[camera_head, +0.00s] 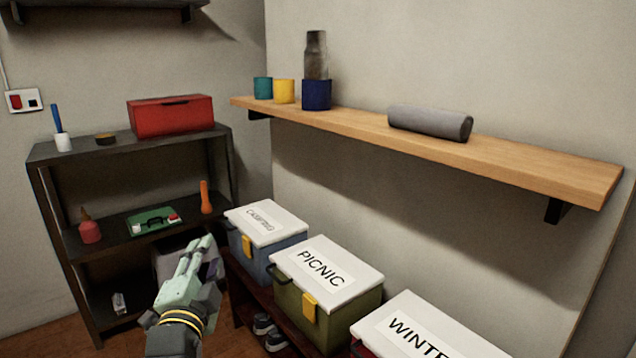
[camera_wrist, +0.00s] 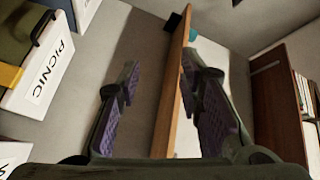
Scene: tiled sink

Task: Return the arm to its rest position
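My gripper (camera_head: 207,252) is raised at the lower left of the head view, in front of the dark shelf unit and left of the lidded boxes. In the wrist view my gripper (camera_wrist: 160,75) shows two purple-padded fingers set well apart, with nothing between them. The wooden wall shelf (camera_wrist: 170,100) is seen in the gap, farther off. The arm behind the wrist is mostly out of the picture.
A picnic box (camera_head: 325,285), a camping box (camera_head: 265,230) and a winter box (camera_head: 425,330) stand in a row on the right. The wooden wall shelf (camera_head: 550,172) holds cups and a grey roll (camera_head: 430,122). The dark shelf unit (camera_head: 95,155) carries a red box (camera_head: 170,117).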

